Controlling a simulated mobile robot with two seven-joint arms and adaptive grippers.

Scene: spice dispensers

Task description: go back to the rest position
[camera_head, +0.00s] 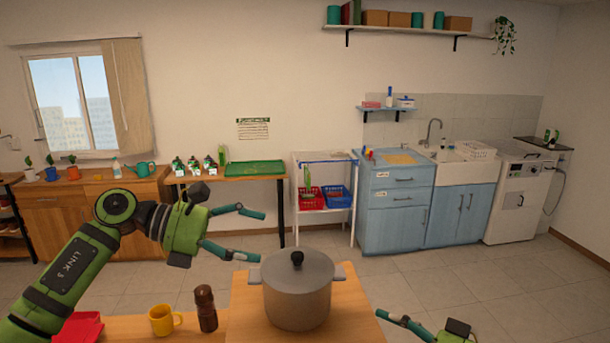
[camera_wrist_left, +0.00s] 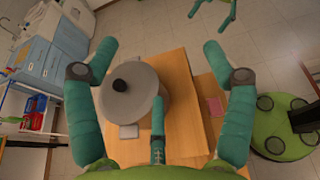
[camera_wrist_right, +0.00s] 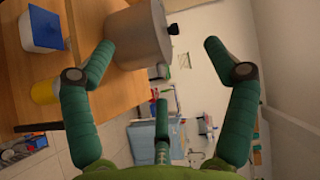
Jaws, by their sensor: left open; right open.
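My left gripper (camera_head: 262,237) is open and empty, held in the air to the upper left of the lidded grey pot (camera_head: 297,290) in the head view. In the left wrist view its fingers (camera_wrist_left: 158,47) are spread wide, with the pot (camera_wrist_left: 130,98) beyond them. My right gripper shows only in part at the bottom right of the head view, to the right of the pot. In the right wrist view its fingers (camera_wrist_right: 160,48) are spread apart with nothing held, and the pot (camera_wrist_right: 143,38) appears beyond them.
The pot stands on a wooden table (camera_head: 245,318) with a brown mill (camera_head: 205,308), a yellow mug (camera_head: 164,320) and a red object (camera_head: 80,328). Open floor lies between.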

